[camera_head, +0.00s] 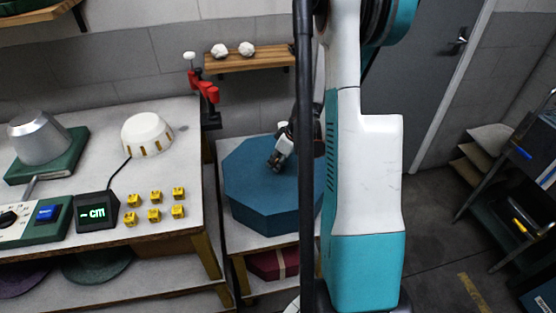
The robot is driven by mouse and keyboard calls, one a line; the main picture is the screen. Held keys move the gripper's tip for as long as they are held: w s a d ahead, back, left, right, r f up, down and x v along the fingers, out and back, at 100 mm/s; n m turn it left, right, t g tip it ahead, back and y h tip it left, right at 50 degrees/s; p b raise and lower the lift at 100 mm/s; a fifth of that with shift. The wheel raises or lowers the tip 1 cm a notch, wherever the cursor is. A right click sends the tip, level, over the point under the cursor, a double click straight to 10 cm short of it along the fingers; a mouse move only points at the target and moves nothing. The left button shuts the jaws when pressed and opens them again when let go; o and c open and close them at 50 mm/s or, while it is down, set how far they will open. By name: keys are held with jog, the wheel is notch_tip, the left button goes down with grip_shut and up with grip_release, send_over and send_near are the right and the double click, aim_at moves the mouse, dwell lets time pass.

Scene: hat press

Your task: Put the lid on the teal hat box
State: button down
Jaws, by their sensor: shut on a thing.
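The teal octagonal hat box (272,222) stands on a small side table left of my arm. Its teal octagonal lid (250,182) shows as a broad flat top over the box. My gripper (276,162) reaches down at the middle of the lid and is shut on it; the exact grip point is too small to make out. The right part of the box and lid is hidden behind my arm and a dark post. I cannot tell whether the lid is fully seated or slightly above the rim.
The workbench (100,180) at left holds a silver hat form (38,137), a white dome (147,134), several yellow cubes (154,215) and a display (97,212). A red clamp (205,88) stands behind. A dark red box (272,264) sits below the side table.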

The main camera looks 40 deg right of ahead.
jog(key=shift+f, duration=0.2)
dwell(0.4)
jog(key=c, duration=1.2)
grip_release()
jog(key=shift+r, duration=0.1)
jog(key=v, duration=1.2)
jog(key=shift+a, duration=0.1)
